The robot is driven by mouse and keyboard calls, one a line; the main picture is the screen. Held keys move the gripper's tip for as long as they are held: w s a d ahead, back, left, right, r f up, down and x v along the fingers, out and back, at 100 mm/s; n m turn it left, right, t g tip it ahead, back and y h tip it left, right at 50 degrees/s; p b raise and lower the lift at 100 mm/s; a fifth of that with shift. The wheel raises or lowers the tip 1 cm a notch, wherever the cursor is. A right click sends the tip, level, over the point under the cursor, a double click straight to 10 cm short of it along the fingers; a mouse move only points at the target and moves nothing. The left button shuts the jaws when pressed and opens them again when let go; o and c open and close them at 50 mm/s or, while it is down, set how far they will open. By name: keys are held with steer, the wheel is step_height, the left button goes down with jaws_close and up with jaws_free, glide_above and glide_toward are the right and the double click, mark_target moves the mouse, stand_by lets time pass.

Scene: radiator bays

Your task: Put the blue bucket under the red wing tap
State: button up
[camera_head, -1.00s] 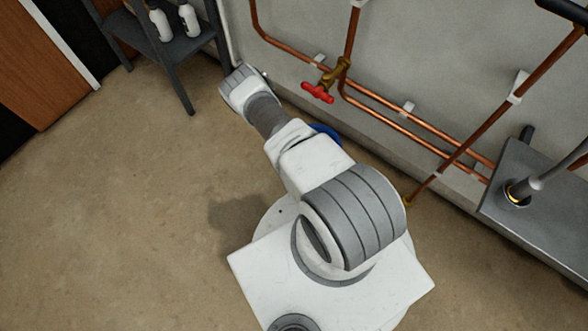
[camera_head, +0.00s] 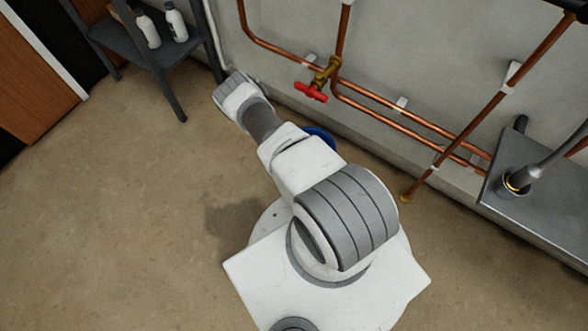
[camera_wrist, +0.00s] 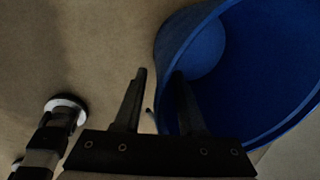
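The blue bucket (camera_head: 321,136) is mostly hidden behind my arm in the head view; only a piece of its rim shows, near the wall. In the wrist view the bucket (camera_wrist: 168,62) fills the right side, with its open mouth facing the camera. The red wing tap (camera_head: 311,92) sits on a brass valve on the copper pipe, above and slightly left of the visible bucket piece. My gripper (camera_wrist: 160,74) has its fingers apart. The left finger is outside the bucket and the right finger overlaps its rim or inside. Contact cannot be told.
Copper pipes (camera_head: 377,105) run along the wall. A grey shelf (camera_head: 160,50) with white bottles stands at the back left. A grey bench (camera_head: 540,190) is at the right. A black and white object (camera_wrist: 62,112) lies left in the wrist view. The left floor is clear.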

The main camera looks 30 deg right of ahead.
steer(key=shift+r, duration=0.1)
steer(key=w+a+r+m+t+p, duration=0.15)
steer(key=w+r+m, duration=0.4)
steer(key=r, duration=1.15)
steer(key=w+a+r+m+t+h+p, duration=0.15)
steer(key=w+r+m, duration=0.4)
steer(key=r, duration=1.15)
steer(key=w+a+r+m+p, duration=0.3)
steer(key=r+m, duration=0.4)
steer(key=r, duration=1)
steer(key=s+a+r+m, duration=0.1)
steer(key=s+r+m, duration=0.25)
steer(key=r, duration=0.35)
steer(key=s+a+r+m+t+y, duration=0.1)
steer(key=s+r+m, duration=0.25)
steer(key=r, duration=0.25)
steer(key=s+a+r+m, duration=0.2)
steer(key=r+m, duration=0.2)
steer(key=r, duration=0.3)
steer(key=s+a+r+m+y, duration=0.1)
steer(key=s+a+r+m, duration=0.2)
steer(key=s, duration=0.6)
steer(key=s+a+r+m+t+y, duration=0.1)
steer(key=s+a+r+m, duration=0.2)
steer(key=s+r+m, duration=0.2)
steer(key=s+m, duration=0.1)
steer(key=s, duration=0.2)
steer(key=shift+s+a+r, duration=0.15)
steer(key=shift+s, duration=0.2)
